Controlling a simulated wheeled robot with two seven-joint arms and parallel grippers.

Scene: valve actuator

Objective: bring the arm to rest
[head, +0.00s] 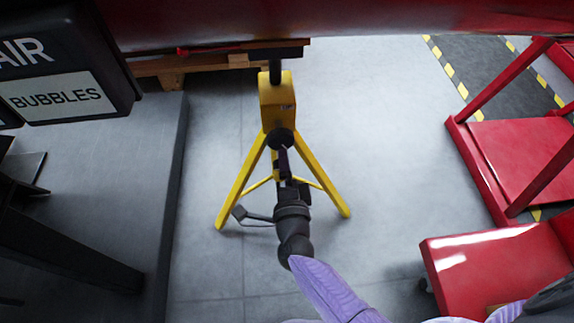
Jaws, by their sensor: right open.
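A yellow stand (276,98) with a box-shaped head and splayed legs stands on the floor in the middle of the head view. A round black part (280,138) sits at the front of its head. My right gripper (283,160) reaches up from the lower right, in front of the stand and just below the black part. Its jaws are open, and I see nothing held in them. From this angle I cannot tell whether the fingertips touch the black part. My left gripper is out of view.
A large red body (330,18) spans the top, with a wooden pallet (205,66) under it. A dark sign box (62,62) hangs at upper left above a grey platform (160,150). Red steps (510,155) stand at right. Grey floor (385,130) is clear right of the stand.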

